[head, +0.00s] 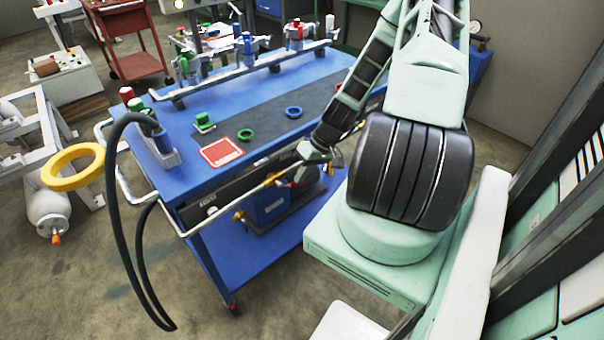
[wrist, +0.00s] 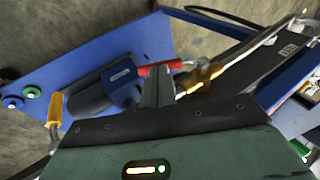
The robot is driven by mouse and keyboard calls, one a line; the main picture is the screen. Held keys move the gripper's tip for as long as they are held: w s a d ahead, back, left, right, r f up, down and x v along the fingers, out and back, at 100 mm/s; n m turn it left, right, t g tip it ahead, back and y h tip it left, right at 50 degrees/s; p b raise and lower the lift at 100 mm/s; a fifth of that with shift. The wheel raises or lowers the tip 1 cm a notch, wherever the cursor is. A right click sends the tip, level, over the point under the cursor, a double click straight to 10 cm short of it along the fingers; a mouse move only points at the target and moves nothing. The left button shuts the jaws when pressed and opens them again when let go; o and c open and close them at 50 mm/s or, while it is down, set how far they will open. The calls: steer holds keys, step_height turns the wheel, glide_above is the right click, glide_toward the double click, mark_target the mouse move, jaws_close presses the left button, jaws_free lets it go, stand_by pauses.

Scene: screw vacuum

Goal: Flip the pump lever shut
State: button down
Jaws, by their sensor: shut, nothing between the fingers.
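The pump (head: 268,208), a blue and dark-grey unit, sits on the lower shelf of the blue cart. It also shows in the wrist view (wrist: 122,84). A red-handled lever (wrist: 160,68) lies roughly level in the wrist view. Its right end meets a brass valve (wrist: 203,76) on a pale pipe. My gripper (head: 318,152) is by the cart's near side, above the pump. In the wrist view my gripper's fingers (wrist: 155,78) are shut together and empty. Their tips overlap the lever's middle; I cannot tell whether they touch it. In the head view the lever is not clear.
The cart's blue top (head: 330,75) carries a red tray (head: 222,152), green and blue rings, and a rail of valves. A pale side rail (head: 225,214) runs along its near edge. A black hose (head: 112,200) loops at the left.

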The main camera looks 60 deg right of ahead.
mark_target(294, 184)
step_height(294, 184, down, 3)
steer(key=t+y+b, duration=0.1)
steer(key=y+b, duration=0.1)
steer(key=y, duration=0.1)
steer(key=shift+r, duration=0.15)
steer(key=f+y+b, duration=0.1)
steer(key=y, duration=0.1)
steer(key=f+t+y+b, duration=0.1)
steer(key=y, duration=0.1)
steer(key=shift+w+a+m, duration=0.15)
steer(key=shift+a+m, duration=0.25)
steer(key=shift+w+a+f, duration=0.25)
steer(key=shift+a+f, duration=0.75)
steer(key=shift+a, duration=0.1)
steer(key=shift+a+b, duration=0.15)
steer(key=shift+b, duration=0.15)
step_height(294, 184, up, 10)
steer(key=shift+r, duration=0.1)
steer(key=shift+d, duration=0.2)
